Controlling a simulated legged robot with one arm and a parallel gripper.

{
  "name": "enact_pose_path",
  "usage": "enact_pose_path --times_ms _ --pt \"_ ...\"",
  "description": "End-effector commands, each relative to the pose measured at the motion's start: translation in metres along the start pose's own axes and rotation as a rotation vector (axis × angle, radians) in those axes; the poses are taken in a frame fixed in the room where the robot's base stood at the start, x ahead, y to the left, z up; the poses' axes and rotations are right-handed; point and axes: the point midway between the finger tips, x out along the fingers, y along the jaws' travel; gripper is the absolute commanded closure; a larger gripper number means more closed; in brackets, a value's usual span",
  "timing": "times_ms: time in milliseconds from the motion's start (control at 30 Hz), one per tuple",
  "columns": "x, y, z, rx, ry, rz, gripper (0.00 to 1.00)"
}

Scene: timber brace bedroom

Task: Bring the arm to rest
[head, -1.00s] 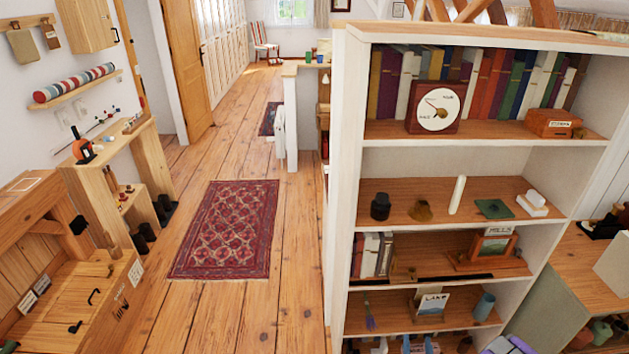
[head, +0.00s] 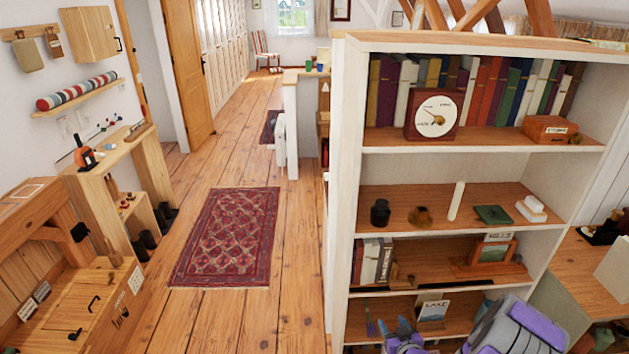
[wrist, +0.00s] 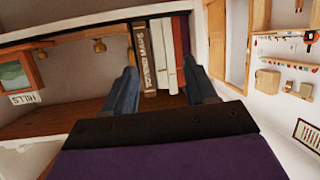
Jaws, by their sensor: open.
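My gripper shows in the wrist view (wrist: 163,92), its two blue-grey fingers spread apart, open. No object is seen held between them. Upright books (wrist: 158,55) on a shelf appear beyond the fingers; the wrist picture looks turned upside down. In the head view my gripper (head: 404,330) and purple-and-grey arm show at the bottom edge, in front of the lower part of the white bookcase (head: 345,190). The lower part of the gripper is cut off by the picture edge.
The bookcase shelves hold books (head: 372,262), a dial clock (head: 436,116), a framed picture (head: 492,252) and a LAKE card (head: 434,309). A patterned rug (head: 228,235) lies on open floor at left. A wooden workbench (head: 60,290) stands far left.

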Motion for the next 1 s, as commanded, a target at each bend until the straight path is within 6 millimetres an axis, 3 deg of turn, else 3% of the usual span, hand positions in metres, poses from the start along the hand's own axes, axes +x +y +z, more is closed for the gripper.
enact_pose_path --times_ms 33,233,467,767,1000 --pt "0.002 -0.005 -0.014 -0.018 -0.027 -0.024 0.43" --pt "-0.004 -0.023 -0.04 -0.062 -0.192 -0.097 0.43" --pt "-0.03 -0.037 -0.07 -0.101 -0.388 -0.136 0.43" --pt "-0.093 -0.05 -0.109 -0.123 -0.636 -0.127 0.43" --pt "-0.163 -0.062 -0.137 -0.104 -0.825 -0.086 0.43"
